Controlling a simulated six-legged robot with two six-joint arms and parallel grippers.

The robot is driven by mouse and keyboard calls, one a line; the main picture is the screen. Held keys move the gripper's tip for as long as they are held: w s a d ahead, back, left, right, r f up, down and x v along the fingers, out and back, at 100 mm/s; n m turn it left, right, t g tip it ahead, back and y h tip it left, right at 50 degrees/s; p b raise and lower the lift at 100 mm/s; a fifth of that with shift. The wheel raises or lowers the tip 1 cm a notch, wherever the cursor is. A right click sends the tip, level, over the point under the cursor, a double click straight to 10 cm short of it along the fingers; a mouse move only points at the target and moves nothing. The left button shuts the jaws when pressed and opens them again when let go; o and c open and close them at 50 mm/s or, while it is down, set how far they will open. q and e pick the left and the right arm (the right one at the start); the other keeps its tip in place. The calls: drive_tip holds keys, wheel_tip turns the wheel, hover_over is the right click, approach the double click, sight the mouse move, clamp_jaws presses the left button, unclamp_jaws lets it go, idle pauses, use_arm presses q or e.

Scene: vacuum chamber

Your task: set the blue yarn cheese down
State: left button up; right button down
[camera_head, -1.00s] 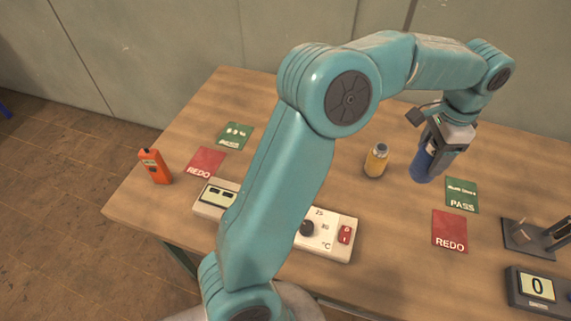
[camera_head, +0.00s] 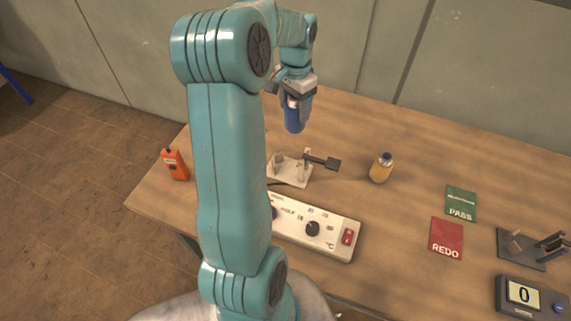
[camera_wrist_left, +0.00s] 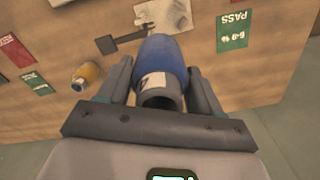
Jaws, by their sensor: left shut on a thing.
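The blue yarn cheese (camera_head: 295,116) hangs below my left gripper (camera_head: 294,97) in the head view, over the back part of the wooden table. In the left wrist view the blue yarn cheese (camera_wrist_left: 164,62) sits between both fingers of my left gripper (camera_wrist_left: 164,88), which is shut on it. It appears held above the tabletop, clear of other objects. A yellow yarn cheese (camera_head: 381,168) stands on the table to its right; it also shows in the left wrist view (camera_wrist_left: 86,75). My right gripper is in neither view.
A pale stand with a dark arm (camera_head: 290,170) is below the held cheese. The back middle is clear.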

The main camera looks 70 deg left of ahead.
use_arm(q)
drive_tip(key=shift+s+a+f+n, duration=0.15)
drive_tip(key=shift+s+a, duration=0.15)
drive_tip(key=shift+s, duration=0.25)
drive_tip(key=shift+s+a+n, duration=0.15)
drive_tip(key=shift+s+a, duration=0.15)
drive_tip(key=shift+s, duration=0.2)
drive_tip(key=f, duration=0.6)
drive_tip(key=shift+s+f, duration=0.2)
drive_tip(key=shift+f, duration=0.2)
wheel_tip(320, 180, down, 13)
drive_tip(key=b, duration=0.9)
drive_tip(key=shift+w, duration=0.1)
drive_tip(key=shift+r, duration=0.1)
drive_tip(key=o, duration=0.7)
drive_tip(key=shift+o, duration=0.5)
